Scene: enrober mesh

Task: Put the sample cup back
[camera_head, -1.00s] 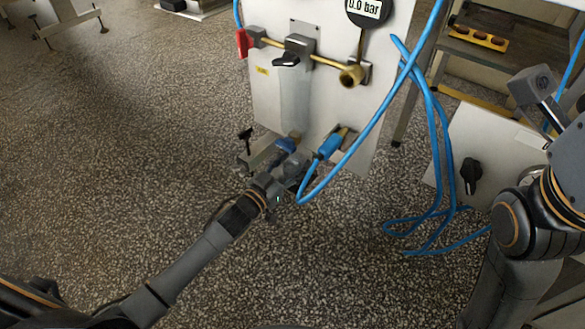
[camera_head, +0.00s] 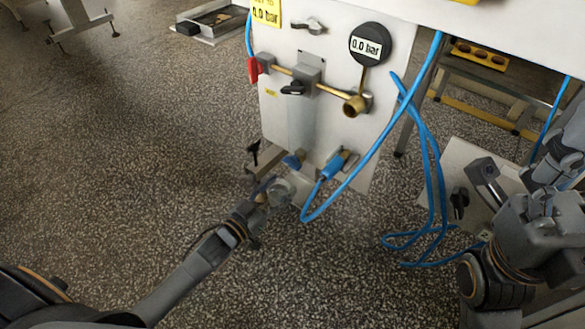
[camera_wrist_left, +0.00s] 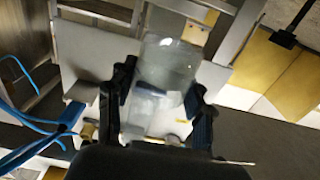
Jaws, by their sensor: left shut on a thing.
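The sample cup, a clear see-through cup (camera_head: 281,192), is in my left gripper (camera_head: 270,188), low in front of the white panel. In the left wrist view the cup (camera_wrist_left: 168,68) sits between the two dark fingers (camera_wrist_left: 158,105), which are shut on it. The cup looks empty, but blur leaves this unsure. My right gripper (camera_head: 553,165) is at the right edge of the head view, apart from the cup; its fingers are not clear.
The white panel (camera_head: 340,110) carries a gauge (camera_head: 370,44) reading 0.0 bar, a red-handled valve (camera_head: 253,70), brass pipe and a blue hose (camera_head: 352,185). A yellow rack (camera_head: 480,54) with round holes stands at the back right. Speckled floor lies open at left.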

